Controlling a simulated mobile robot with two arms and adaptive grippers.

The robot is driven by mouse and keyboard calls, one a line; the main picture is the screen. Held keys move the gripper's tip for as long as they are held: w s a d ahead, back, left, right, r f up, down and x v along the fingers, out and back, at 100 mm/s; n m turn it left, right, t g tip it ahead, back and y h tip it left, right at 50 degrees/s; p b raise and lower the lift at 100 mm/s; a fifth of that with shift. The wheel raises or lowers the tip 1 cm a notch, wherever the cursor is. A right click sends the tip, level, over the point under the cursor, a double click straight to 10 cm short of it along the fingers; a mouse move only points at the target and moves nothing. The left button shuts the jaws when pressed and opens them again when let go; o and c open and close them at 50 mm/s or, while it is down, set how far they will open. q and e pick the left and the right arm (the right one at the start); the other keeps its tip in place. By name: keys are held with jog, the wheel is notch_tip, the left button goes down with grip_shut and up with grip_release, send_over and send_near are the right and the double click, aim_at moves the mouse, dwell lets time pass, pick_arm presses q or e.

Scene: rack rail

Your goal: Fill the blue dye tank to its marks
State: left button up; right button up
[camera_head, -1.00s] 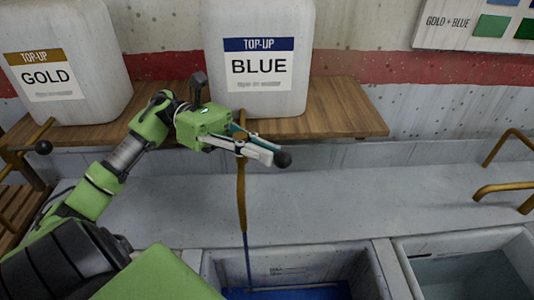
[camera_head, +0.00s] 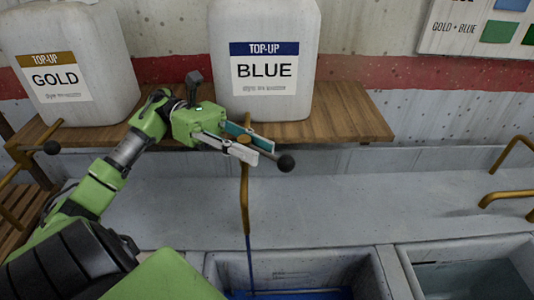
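The blue dye tank (camera_head: 365,268) is at the bottom centre, cut off by the picture edge. Dark blue liquid (camera_head: 300,294) shows low in it, below faint marks (camera_head: 292,275) on its back wall. A thin blue stream (camera_head: 250,262) falls into it from a brass spout (camera_head: 245,200). The spout hangs below the white BLUE top-up container (camera_head: 264,35). The tap lever ends in a black ball (camera_head: 286,163). My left gripper (camera_head: 266,150) is open at the tap, its fingers apart on either side of the brass part. Its hold on the lever is hidden. My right gripper is out of view.
A GOLD top-up container (camera_head: 70,50) stands left on the wooden shelf (camera_head: 350,112), with its own black-ball tap lever (camera_head: 51,147). Another tank (camera_head: 460,250) with pale liquid is at right, under brass pipes (camera_head: 505,197). The grey ledge (camera_head: 390,205) is clear.

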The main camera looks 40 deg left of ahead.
pick_arm(q)
jog(key=shift+s+a, duration=0.1)
jog(key=shift+a, duration=1.6)
